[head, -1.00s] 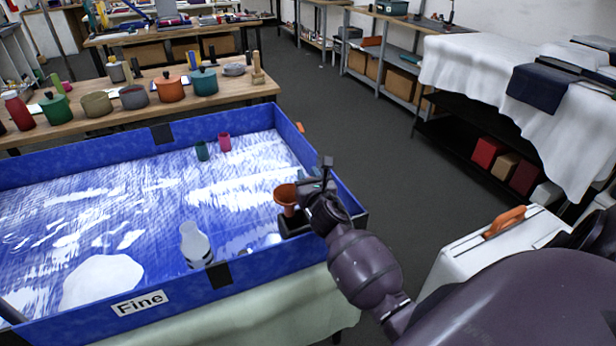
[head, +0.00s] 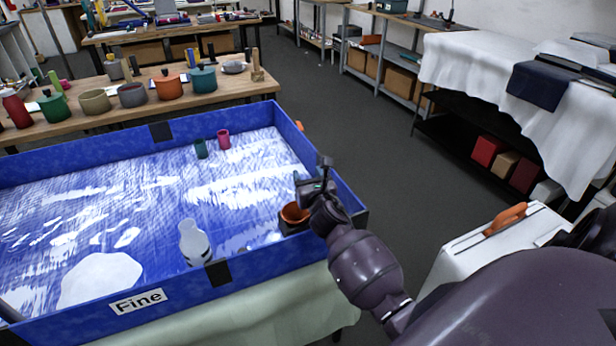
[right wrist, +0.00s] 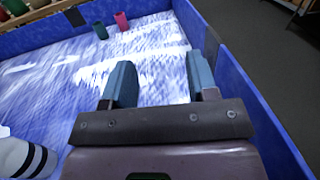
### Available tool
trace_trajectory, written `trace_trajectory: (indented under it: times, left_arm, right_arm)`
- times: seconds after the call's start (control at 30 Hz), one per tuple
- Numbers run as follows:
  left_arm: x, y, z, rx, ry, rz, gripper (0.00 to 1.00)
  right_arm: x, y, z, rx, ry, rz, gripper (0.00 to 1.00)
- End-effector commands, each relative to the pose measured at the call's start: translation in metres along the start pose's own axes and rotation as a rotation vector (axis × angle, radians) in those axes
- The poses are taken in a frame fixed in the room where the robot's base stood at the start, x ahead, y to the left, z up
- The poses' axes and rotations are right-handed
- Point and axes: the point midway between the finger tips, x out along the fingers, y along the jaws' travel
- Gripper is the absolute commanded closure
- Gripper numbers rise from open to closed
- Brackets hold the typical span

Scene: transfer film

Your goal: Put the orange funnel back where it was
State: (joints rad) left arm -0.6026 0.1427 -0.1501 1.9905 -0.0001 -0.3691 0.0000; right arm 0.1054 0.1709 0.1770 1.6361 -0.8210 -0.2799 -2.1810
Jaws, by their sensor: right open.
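The orange funnel (head: 294,213) sits low in a small black holder (head: 286,228) in the right front corner of the blue tray in the head view, its wide mouth up. My right gripper (head: 303,181) is just above and behind the funnel, apart from it. In the right wrist view the right gripper (right wrist: 162,78) has its two blue fingers wide apart with nothing between them. The funnel does not show in the right wrist view. My left gripper is not in view.
The blue tray (head: 85,165) has raised walls and a "Fine" label. Several pots stand on a wooden bench (head: 235,86) behind. The tray's middle is clear.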

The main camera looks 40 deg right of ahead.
Motion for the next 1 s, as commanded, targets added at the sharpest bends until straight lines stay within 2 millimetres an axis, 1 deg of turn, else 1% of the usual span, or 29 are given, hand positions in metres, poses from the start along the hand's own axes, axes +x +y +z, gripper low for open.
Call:
trace_trajectory:
  times: [0.17,0.2,0.27,0.5,0.7,0.83,1.0]
  left_arm:
    - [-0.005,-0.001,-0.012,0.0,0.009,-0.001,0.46]
    - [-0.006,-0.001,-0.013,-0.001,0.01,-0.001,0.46]
    - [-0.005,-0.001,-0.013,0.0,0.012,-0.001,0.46]
    - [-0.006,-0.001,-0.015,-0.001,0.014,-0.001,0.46]
    - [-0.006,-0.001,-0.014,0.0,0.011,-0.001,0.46]
    - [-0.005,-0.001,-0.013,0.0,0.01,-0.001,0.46]
    - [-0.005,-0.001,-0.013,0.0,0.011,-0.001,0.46]
  right_arm:
    - [0.0,0.0,0.015,0.003,-0.003,0.0,0.47]
    - [-0.004,0.0,0.015,0.001,-0.001,-0.001,0.47]
    - [-0.015,-0.001,0.011,-0.001,0.002,0.0,0.47]
    - [-0.061,-0.001,0.011,0.0,0.001,-0.001,0.47]
    - [-0.095,-0.001,0.011,0.0,0.0,-0.001,0.47]
    - [-0.11,0.0,0.011,0.001,0.0,0.0,0.47]
    - [-0.12,0.0,0.011,0.011,0.002,0.001,0.47]
